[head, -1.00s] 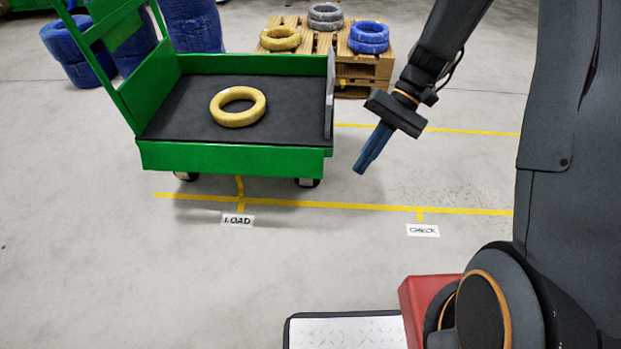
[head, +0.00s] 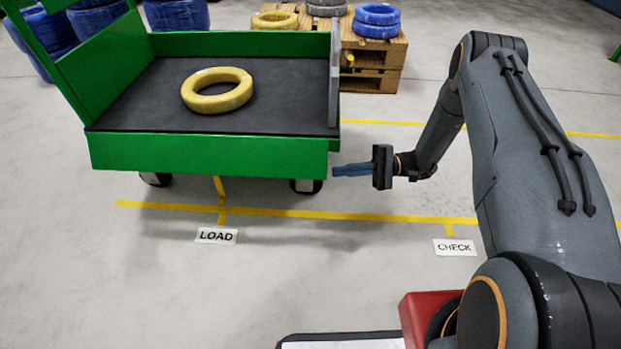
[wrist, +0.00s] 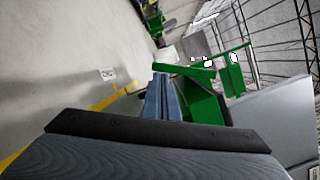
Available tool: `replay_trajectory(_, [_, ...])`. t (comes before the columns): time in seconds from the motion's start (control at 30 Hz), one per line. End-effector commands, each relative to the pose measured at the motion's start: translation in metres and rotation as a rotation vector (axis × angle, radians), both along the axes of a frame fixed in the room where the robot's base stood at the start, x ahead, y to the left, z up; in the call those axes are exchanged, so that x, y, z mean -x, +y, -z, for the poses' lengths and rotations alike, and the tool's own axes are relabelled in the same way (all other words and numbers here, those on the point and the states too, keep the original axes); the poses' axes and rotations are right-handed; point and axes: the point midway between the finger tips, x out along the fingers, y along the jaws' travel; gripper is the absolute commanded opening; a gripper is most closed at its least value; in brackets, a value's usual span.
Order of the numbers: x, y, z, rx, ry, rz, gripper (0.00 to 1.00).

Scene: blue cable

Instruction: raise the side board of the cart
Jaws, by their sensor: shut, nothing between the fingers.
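The green cart (head: 120,124) stands at left centre with a black deck. A green side board (head: 215,158) runs along its near edge, its face below deck level; the far side board (head: 240,44) stands upright. A grey end panel (head: 335,75) stands upright at the right end. My gripper (head: 335,171) is shut and empty, its blue fingers pointing left, close to the lower right corner of the near board. I cannot tell whether they touch. The wrist view shows the fingers (wrist: 160,90) with green cart parts (wrist: 203,103) and the grey panel (wrist: 270,115) beyond.
A pallet (head: 375,75) with coils stands behind the cart. Yellow floor lines run by the LOAD label (head: 216,236) and CHECK label (head: 455,247). The floor in front is clear.

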Motion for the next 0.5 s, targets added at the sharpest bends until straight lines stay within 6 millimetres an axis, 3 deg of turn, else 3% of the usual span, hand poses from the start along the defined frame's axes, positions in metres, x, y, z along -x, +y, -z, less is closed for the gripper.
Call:
replay_trajectory(0.03, [-0.004, -0.002, 0.015, -0.022, -0.003, 0.014, 0.00])
replay_trajectory(0.17, [-0.009, -0.004, 0.027, -0.058, -0.014, 0.040, 0.00])
replay_trajectory(0.33, [-0.010, 0.004, 0.028, -0.072, -0.020, 0.047, 0.00])
replay_trajectory(0.5, [-0.006, 0.030, 0.025, -0.071, -0.018, 0.045, 0.00])
